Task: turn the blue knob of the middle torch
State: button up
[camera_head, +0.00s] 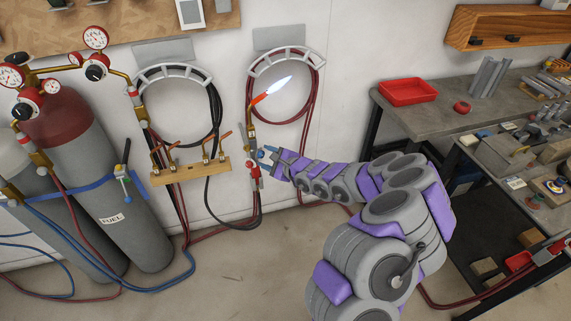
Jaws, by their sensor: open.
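A lit torch (250,130) stands upright against the wall below the right-hand hose hanger, between the wooden torch rack and the bench. A pale blue-white flame (272,88) points up and right from its glowing orange tip. Red fittings (253,168) show at its lower body, with hoses hanging below. My gripper (266,154) is open at the torch's lower body, reaching in from the right. Small blue parts show at the fingertips; I cannot tell the blue knob from the gripper there, or whether they touch.
A wooden rack (190,174) with copper torch tips is on the wall to the left. Gas cylinders (125,215) with gauges stand farther left. A bench (440,119) with a red tray (407,92) is at right. Hoses (215,232) hang and trail across the floor.

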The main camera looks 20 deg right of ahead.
jog(key=p+v, duration=0.3)
jog(key=v, duration=1.4)
jog(key=shift+p, duration=0.35)
jog(key=shift+w, duration=0.1)
dwell(0.5)
